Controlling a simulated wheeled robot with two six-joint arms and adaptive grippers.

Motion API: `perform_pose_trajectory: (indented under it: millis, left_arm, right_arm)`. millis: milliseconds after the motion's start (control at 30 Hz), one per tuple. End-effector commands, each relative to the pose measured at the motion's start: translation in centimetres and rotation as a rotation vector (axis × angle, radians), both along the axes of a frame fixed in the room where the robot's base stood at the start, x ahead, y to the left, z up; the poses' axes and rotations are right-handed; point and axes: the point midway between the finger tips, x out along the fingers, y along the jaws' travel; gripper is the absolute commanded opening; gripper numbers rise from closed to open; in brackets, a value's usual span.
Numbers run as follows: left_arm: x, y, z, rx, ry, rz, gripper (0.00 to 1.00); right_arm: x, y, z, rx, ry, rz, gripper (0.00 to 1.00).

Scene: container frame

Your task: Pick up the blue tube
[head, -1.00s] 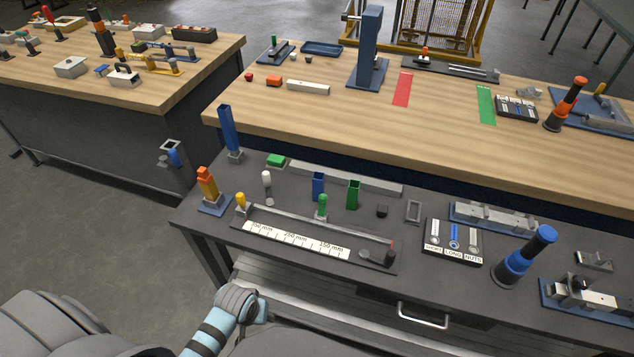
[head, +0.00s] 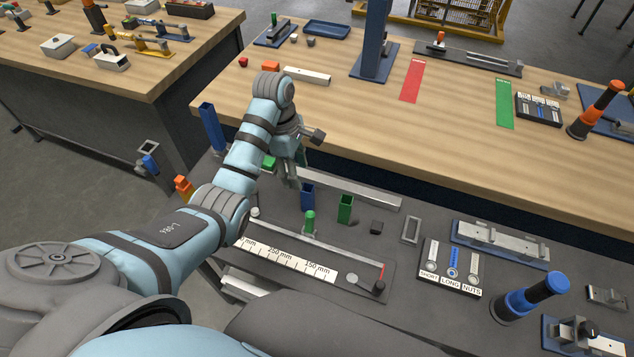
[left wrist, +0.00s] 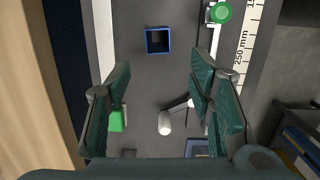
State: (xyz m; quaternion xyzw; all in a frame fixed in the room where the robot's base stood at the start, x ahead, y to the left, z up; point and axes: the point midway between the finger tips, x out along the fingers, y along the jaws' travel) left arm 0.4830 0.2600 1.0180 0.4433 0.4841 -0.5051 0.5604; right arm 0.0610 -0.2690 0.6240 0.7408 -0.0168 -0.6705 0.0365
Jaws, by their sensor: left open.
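A short blue tube (head: 307,197), square and open at the top, stands upright on the dark grey bench. In the left wrist view I look down into the same blue tube (left wrist: 158,41), ahead of the fingers and roughly between their lines. My left gripper (head: 288,176) hangs above the bench, just left of and above this tube in the head view, apart from it. Its two fingers are spread with nothing between them in the left wrist view (left wrist: 160,85). A taller blue tube (head: 211,128) stands upright further left. My right gripper is not in view.
A green tube (head: 345,208) stands right of the short blue one, and a green-capped peg (head: 310,222) in front. A white peg (left wrist: 165,122) and a green block (left wrist: 116,120) lie below the fingers' level. A grey bar (head: 350,188) runs behind. A measuring fixture (head: 300,262) lies in front.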

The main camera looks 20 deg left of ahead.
Motion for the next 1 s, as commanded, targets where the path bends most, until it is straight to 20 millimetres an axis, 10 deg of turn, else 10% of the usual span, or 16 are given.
perform_pose_trajectory:
  millis: [733,1000]
  left_arm:
    - [0.7,-2.8,-12.6,-0.012,0.019,0.058,0.48]
    - [0.8,-2.9,-13.3,-0.012,0.015,0.057,0.48]
  right_arm:
    - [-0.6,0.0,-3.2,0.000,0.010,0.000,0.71]
    - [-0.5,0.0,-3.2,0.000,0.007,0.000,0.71]
